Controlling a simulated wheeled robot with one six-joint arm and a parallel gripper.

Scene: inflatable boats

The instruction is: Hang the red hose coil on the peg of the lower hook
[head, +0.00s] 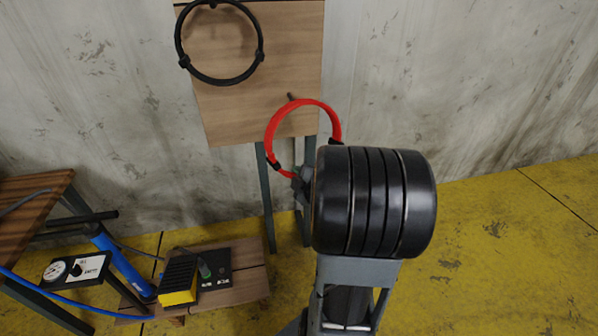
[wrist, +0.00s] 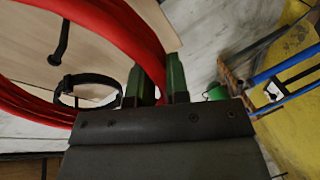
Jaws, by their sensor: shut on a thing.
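The red hose coil (head: 271,137) is a ring with black bands, held upright in front of the lower part of a wooden board (head: 240,105). My gripper (head: 300,180) is shut on the coil's lower edge; the black wrist partly hides that area. In the wrist view the red hose (wrist: 150,50) runs between my green fingers (wrist: 158,85). The dark peg of the lower hook (head: 291,97) shows just at the coil's top edge. In the wrist view the peg (wrist: 62,40) appears inside the ring's opening. I cannot tell whether it passes through the coil.
A black coil (head: 181,55) hangs higher on the board. At lower left are a low wooden platform (head: 245,283) with a yellow-and-black foot pump (head: 180,280), a gauge box (head: 75,270), a blue tube (head: 125,268) and a wooden table (head: 30,200). The yellow floor at right is clear.

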